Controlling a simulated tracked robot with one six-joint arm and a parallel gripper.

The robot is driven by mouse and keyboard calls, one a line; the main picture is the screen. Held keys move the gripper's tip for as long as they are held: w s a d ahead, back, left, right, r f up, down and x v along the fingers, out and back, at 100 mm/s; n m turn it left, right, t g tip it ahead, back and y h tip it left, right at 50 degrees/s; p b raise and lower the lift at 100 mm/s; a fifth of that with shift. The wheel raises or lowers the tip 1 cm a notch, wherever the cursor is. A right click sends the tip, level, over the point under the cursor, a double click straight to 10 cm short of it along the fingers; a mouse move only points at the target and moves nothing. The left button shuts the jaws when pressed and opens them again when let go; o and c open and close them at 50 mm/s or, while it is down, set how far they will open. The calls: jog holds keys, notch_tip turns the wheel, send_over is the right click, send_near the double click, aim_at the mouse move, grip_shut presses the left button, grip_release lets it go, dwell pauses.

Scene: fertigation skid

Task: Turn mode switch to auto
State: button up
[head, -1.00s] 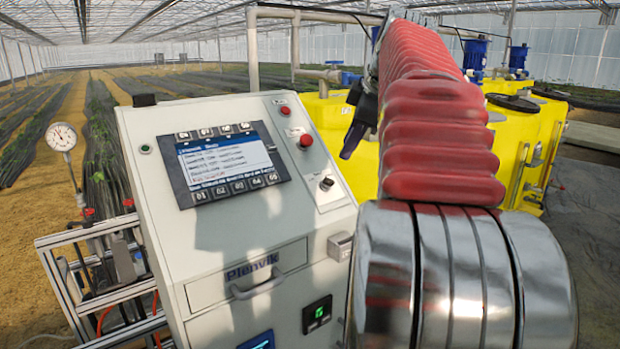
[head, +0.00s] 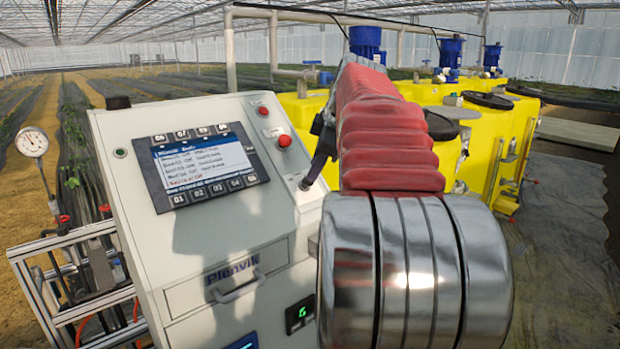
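The mode switch (head: 303,186) is a small dark knob on a pale plate at the right side of the control cabinet's sloped face (head: 225,215). It is mostly covered by the tip of my gripper. My gripper (head: 308,179) is a dark, narrow shape that points down and left from the end of my red-sleeved arm. Its tip overlaps the switch in the head view. I cannot tell whether it touches the knob. The fingers are seen edge-on and too small to show any gap. The knob's pointing direction is hidden.
Two red buttons (head: 284,140) sit above the switch. A screen with keys (head: 205,165) is to its left. A drawer handle (head: 238,287) is below. A pressure gauge (head: 32,142) stands at far left, and yellow tanks (head: 475,150) stand behind my arm.

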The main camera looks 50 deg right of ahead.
aim_at(307, 183)
jog(key=shift+x, duration=2.7)
grip_shut()
